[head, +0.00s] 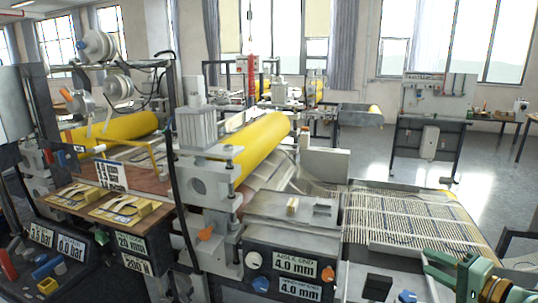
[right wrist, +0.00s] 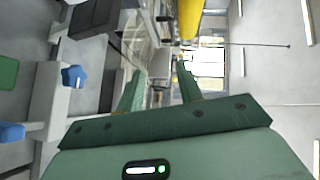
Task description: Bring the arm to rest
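My right gripper (head: 428,266) shows in the head view at the lower right, green, in front of the slatted conveyor bed. In the right wrist view its two green fingers (right wrist: 160,78) stand apart with nothing between them, so it is open and empty. No held thing shows. My left gripper is not in either view.
The laminating machine has a yellow roller (head: 250,145), a slatted bed (head: 415,215) and a control panel (head: 290,268) with knobs. A small console (head: 432,130) stands farther back. Open grey floor (head: 365,165) lies behind the bed. In the wrist view, blue knobs (right wrist: 73,77) are at the left.

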